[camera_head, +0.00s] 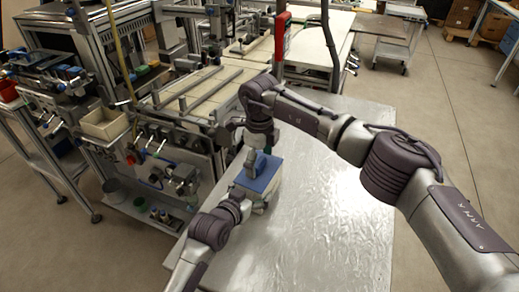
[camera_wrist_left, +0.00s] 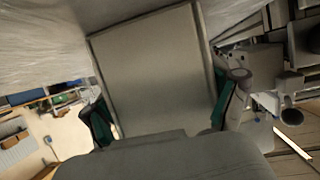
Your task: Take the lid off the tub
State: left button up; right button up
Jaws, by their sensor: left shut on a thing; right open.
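The tub (camera_head: 270,190) is a pale box on the metal table, with a blue lid (camera_head: 264,178) on top. A blue upright handle stands on the lid. My left gripper (camera_head: 246,203) comes in from the near left and is shut on the tub. In the left wrist view the tub (camera_wrist_left: 155,70) shows as a pale wall between the green-padded fingers of that gripper (camera_wrist_left: 163,112). My right gripper (camera_head: 256,152) points down at the lid's handle from above and is open. Its fingers are small and dark here, so I cannot tell whether they touch the handle.
The shiny metal table (camera_head: 330,190) is bare to the right of the tub. A workbench with fixtures and a beige bin (camera_head: 104,124) stands to the left, close to the table's edge. My right arm spans above the table.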

pick_arm(q)
jog(key=shift+f, duration=0.1)
pick_arm(e)
jog(key=shift+f, duration=0.35)
jog(key=c, duration=1.4)
jog(key=shift+r, duration=0.1)
jog(key=shift+r, duration=0.1)
jog(key=shift+r, duration=1)
